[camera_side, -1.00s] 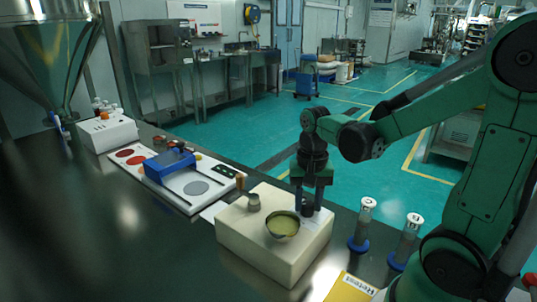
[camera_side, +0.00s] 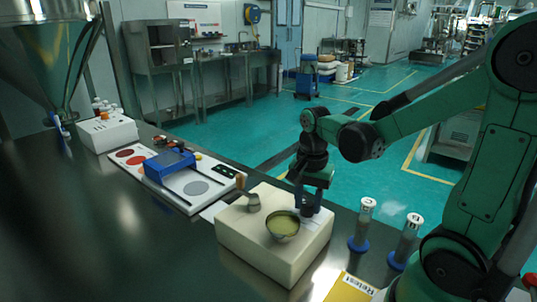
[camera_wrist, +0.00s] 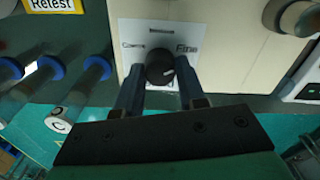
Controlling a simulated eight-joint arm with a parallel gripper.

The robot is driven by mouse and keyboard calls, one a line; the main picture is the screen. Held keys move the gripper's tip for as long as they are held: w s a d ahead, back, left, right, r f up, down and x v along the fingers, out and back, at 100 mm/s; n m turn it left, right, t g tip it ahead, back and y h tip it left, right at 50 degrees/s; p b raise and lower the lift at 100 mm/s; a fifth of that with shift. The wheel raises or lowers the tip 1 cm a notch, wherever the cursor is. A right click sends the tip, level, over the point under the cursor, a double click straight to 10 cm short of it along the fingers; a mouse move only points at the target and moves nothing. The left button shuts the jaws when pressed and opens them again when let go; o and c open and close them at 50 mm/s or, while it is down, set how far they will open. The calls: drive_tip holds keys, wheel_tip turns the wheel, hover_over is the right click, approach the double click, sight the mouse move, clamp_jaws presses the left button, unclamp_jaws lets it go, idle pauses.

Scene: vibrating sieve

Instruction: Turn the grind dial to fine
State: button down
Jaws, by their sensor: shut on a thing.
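The grind dial (camera_wrist: 157,66) is a round black knob on a white label (camera_wrist: 130,32) marked "Coarse" on the left and "Fine" on the right in the wrist view. A small pale mark shows on the knob's right side, towards "Fine"; its exact setting is hard to read. My gripper (camera_wrist: 160,80) is shut on the dial, one finger on each side. In the side view my gripper (camera_side: 308,211) points down at the far right corner of the cream block (camera_side: 262,258) and hides the dial.
A bowl of greenish material (camera_side: 284,225) and a small metal cup (camera_side: 253,202) stand on the block. Two blue-based cylinders (camera_side: 363,225) stand to its right. A yellow "Retest" card (camera_side: 347,290) lies in front. A panel with a blue frame (camera_side: 165,163) lies left.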

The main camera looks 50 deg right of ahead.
sight(306, 205)
drive_tip(key=c, duration=0.5)
unclamp_jaws()
drive_tip(key=shift+r, duration=0.1)
drive_tip(key=shift+r, duration=2.7)
drive_tip(key=shift+a+n, duration=0.3)
drive_tip(key=shift+n, duration=0.2)
drive_tip(key=a+n+t, duration=0.2)
drive_tip(key=n, duration=0.2)
drive_tip(key=w+a+n+t, duration=0.1)
drive_tip(key=a+n+t, duration=0.1)
drive_tip(key=a+n, duration=0.1)
drive_tip(key=a+n+t, duration=0.2)
drive_tip(key=a+n, duration=0.1)
drive_tip(key=n, duration=0.2)
drive_tip(key=shift+w+n, duration=0.25)
drive_tip(key=shift+n, duration=0.15)
drive_tip(key=shift+w+a+n+t, duration=0.1)
drive_tip(key=shift+a+n+t, duration=0.2)
drive_tip(key=shift+n+t, duration=0.35)
